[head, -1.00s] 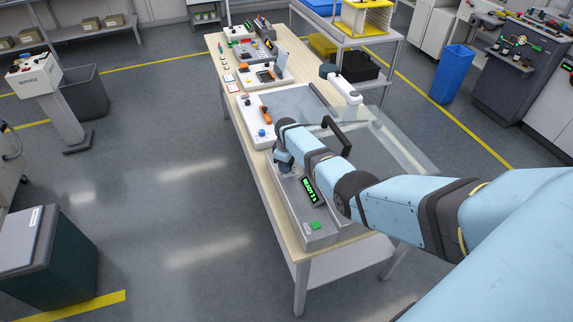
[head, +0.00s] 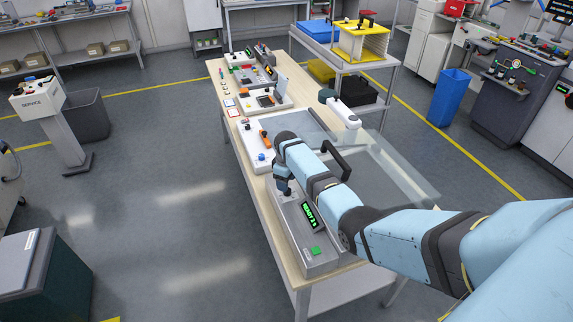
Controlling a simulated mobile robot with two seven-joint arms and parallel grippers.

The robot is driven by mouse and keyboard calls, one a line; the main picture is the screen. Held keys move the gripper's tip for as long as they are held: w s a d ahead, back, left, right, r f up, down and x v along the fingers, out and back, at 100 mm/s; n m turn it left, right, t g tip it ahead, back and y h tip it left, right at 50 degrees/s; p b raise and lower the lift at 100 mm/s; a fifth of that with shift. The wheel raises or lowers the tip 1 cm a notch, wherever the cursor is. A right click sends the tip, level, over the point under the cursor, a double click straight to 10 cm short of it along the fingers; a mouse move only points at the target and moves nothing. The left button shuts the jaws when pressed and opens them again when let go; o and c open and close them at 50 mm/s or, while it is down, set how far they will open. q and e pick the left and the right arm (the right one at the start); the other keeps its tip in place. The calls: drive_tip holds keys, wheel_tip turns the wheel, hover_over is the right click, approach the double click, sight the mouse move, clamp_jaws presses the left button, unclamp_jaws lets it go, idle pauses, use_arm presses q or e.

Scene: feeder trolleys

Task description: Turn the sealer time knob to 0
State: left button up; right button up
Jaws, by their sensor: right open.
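The sealer (head: 318,262) is a grey box at the near end of the long wooden bench. Its dark display (head: 309,214) shows green text, partly legible, and a green button (head: 315,251) sits at its near end. My right arm reaches in from the right over the sealer. My right gripper (head: 284,190) points down at the far end of the sealer's top and is open. I cannot make out the time knob; the gripper and wrist hide that spot, so I cannot tell whether the fingers touch it. My left gripper is not in view.
A clear lid with a black handle (head: 337,161) stands beside the arm. Farther along the bench (head: 243,150) are a white panel with an orange handle (head: 265,137) and other devices. A bin (head: 84,116) and service post stand left; the floor between is clear.

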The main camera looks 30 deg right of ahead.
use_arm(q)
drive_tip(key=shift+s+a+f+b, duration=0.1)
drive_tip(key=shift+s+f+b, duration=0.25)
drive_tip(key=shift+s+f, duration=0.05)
use_arm(e)
wheel_tip(320, 180, up, 10)
drive_tip(key=shift+f, duration=0.2)
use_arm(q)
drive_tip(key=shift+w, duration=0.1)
